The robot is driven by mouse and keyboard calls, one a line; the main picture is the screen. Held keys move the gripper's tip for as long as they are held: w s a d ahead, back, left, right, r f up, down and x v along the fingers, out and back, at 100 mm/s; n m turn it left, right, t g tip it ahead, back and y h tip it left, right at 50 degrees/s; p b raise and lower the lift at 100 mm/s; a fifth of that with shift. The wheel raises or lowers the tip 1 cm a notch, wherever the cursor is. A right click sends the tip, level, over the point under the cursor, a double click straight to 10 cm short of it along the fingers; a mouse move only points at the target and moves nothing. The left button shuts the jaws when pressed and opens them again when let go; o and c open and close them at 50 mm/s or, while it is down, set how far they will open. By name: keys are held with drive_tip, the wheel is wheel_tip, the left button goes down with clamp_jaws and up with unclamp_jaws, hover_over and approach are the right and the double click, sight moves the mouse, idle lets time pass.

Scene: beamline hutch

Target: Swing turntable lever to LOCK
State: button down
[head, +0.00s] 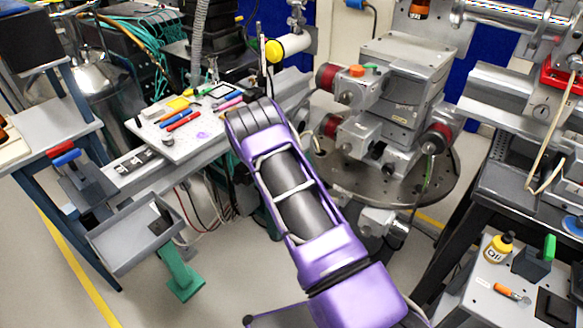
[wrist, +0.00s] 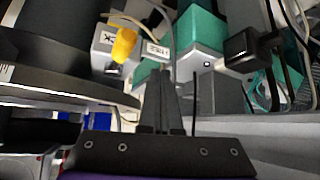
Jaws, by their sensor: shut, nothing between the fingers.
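The turntable is a dark round plate (head: 350,182) under the grey motor stages in the head view. In the wrist view a large dark curved rim (wrist: 60,88), likely the turntable's edge, fills the left. A yellow knob (wrist: 123,45), likely the lever's grip, stands in front of a light block with small labels beside that rim. I cannot read LOCK on the labels. My gripper (wrist: 163,75) is shut and empty, its fingertips a little right of and below the knob in the picture, with no visible contact. In the head view my purple arm hides my gripper.
Teal blocks (wrist: 203,35) and a black connector (wrist: 250,42) with cables are close on the right in the wrist view. In the head view, a white breadboard (head: 205,128) with tools is at left, and a side table (head: 475,300) with a yellow bottle at lower right.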

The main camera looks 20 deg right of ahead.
drive_tip(key=s+d+r, duration=0.3)
drive_tip(key=s+r, duration=0.2)
drive_tip(key=r, duration=0.2)
drive_tip(key=shift+d+r, duration=0.3)
